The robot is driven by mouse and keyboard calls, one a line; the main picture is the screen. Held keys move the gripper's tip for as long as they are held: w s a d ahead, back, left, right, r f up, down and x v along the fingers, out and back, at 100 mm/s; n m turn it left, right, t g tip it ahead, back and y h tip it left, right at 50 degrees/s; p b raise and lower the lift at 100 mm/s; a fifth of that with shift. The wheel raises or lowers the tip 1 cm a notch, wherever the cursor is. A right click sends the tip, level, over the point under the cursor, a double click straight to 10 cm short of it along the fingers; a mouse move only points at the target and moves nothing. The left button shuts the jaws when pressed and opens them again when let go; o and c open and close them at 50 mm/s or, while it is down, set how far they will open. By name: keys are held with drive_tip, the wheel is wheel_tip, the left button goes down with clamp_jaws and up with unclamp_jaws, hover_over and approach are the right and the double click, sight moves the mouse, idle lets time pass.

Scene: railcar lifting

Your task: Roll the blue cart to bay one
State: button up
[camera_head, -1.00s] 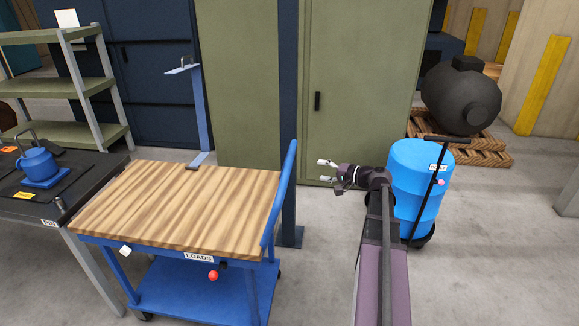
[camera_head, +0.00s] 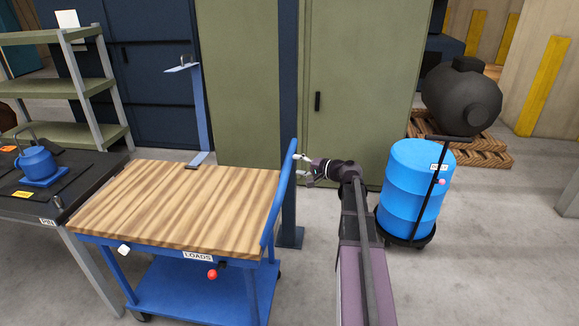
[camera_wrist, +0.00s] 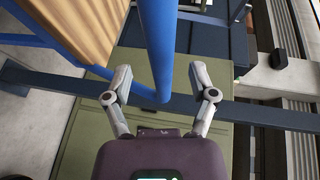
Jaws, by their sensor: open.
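The blue cart (camera_head: 206,289) has a striped wooden top (camera_head: 180,205), a label reading LOADS, and a blue push handle (camera_head: 280,195) at its right end. In the wrist view, the blue handle bar (camera_wrist: 157,45) runs down between my gripper's spread fingers (camera_wrist: 160,88), with the wooden top at the upper left. In the head view, my gripper (camera_head: 301,163) is just right of the handle's upper part. It is open, and I see no finger closed on the bar. No bay one marking can be made out.
A dark bench marked PIN (camera_head: 90,170) with a blue kettle-like object (camera_head: 38,165) stands left of the cart. A blue drum (camera_head: 415,180) on a wheeled dolly stands right of my arm. Green cabinets (camera_head: 355,90) and a dark blue post (camera_head: 288,100) stand behind. Grey floor lies open at the front right.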

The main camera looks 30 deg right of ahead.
sight(289, 163)
drive_tip(key=shift+b+x, duration=0.3)
drive_tip(key=shift+x, duration=1.75)
clamp_jaws()
